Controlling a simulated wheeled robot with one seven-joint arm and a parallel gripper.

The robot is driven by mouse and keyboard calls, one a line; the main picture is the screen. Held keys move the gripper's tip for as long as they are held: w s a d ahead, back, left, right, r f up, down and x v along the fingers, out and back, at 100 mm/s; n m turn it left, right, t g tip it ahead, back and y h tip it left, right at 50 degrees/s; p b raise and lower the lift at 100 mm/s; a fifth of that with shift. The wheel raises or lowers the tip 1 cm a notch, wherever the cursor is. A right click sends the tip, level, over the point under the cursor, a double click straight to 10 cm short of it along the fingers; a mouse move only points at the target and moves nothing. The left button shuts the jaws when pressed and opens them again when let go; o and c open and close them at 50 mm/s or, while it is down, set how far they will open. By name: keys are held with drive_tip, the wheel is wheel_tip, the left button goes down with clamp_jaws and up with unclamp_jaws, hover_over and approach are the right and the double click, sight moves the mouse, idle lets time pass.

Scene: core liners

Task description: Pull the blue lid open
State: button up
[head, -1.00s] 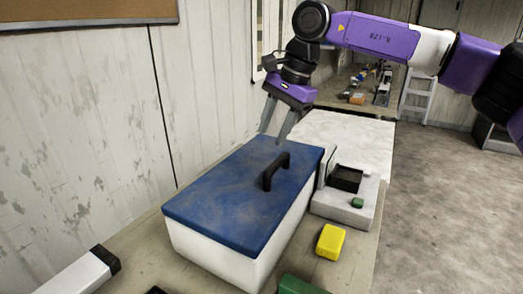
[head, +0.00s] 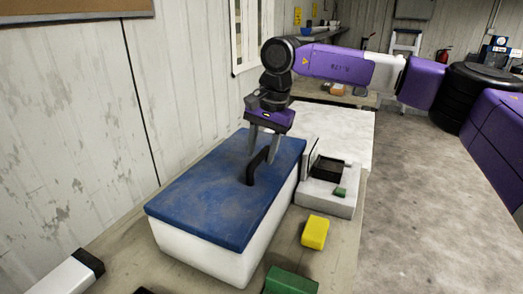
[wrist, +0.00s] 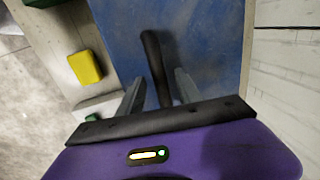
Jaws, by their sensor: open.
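The blue lid (head: 215,190) lies closed on a white box (head: 200,250) on the table. A black bar handle (head: 257,167) stands up from the lid. My gripper (head: 262,158) points down over the lid, its open fingers at the far end of the handle. In the wrist view, the lid (wrist: 205,45) fills the upper middle. The handle (wrist: 155,60) runs between the two fingers of my gripper (wrist: 160,92), one on each side. I cannot tell whether either finger touches it.
A light grey device with a black tray (head: 328,195) stands close to the box's right side. A yellow block (head: 315,232) and a green block (head: 291,280) lie on the table in front of it. A plank wall (head: 70,110) rises behind the box on the left.

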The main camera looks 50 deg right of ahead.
drive_tip(key=shift+f, duration=0.15)
clamp_jaws()
idle(1.4)
